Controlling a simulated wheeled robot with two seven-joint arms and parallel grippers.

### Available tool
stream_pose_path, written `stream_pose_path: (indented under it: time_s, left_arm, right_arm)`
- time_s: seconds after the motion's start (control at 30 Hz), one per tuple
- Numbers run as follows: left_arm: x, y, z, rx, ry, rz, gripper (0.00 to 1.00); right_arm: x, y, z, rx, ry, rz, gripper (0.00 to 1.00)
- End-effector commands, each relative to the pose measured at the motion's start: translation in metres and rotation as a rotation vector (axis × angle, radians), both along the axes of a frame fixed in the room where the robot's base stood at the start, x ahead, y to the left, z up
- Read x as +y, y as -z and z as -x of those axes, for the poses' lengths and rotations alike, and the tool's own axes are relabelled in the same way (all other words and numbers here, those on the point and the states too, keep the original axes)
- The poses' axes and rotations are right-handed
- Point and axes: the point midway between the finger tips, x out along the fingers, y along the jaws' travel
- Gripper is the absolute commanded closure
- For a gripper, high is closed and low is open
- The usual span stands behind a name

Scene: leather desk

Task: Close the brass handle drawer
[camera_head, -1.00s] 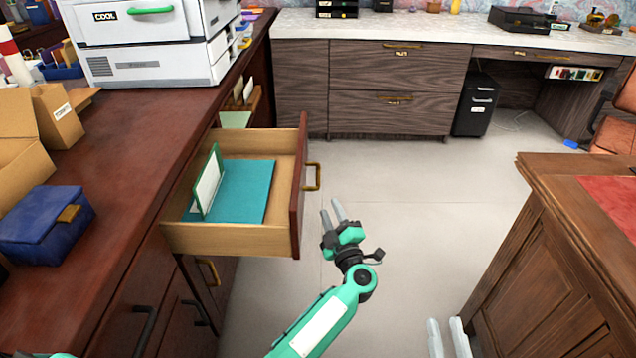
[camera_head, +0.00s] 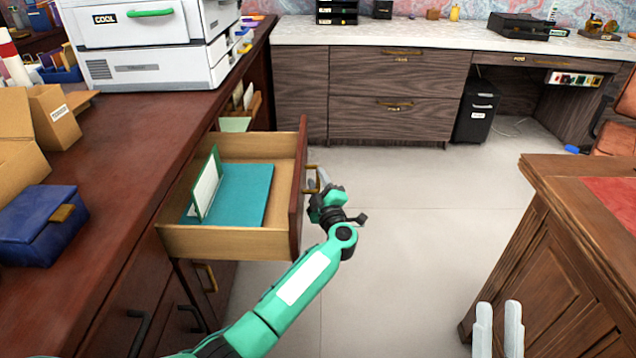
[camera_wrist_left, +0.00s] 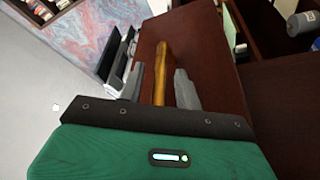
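The wooden drawer (camera_head: 228,241) stands pulled out from the dark red-brown cabinet on the left. Its front carries a brass handle (camera_head: 310,180), which also shows in the left wrist view (camera_wrist_left: 161,65). My left gripper (camera_head: 322,179) is at the handle, partly covering it. In the left wrist view my left gripper (camera_wrist_left: 161,88) is open, with one finger on each side of the handle and gaps visible. I cannot tell whether it touches the handle. My right gripper (camera_head: 498,318) is open and empty at the bottom, right of centre.
A teal folder (camera_head: 245,195) and an upright white-and-green card (camera_head: 206,185) are in the drawer. A wooden desk (camera_head: 545,260) stands at the right, near my right gripper. Grey floor (camera_head: 410,210) lies clear between. A blue box (camera_head: 42,222) sits on the cabinet top.

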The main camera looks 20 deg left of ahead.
Motion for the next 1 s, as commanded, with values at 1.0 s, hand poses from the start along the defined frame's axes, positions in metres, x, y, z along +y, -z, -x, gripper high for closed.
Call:
stream_pose_path:
  time_s: [1.0]
  left_arm:
    - [0.038,-0.002,0.012,0.004,-0.001,-0.001,1.00]
  right_arm:
    - [0.032,0.094,-0.013,0.558,-0.085,0.132,0.73]
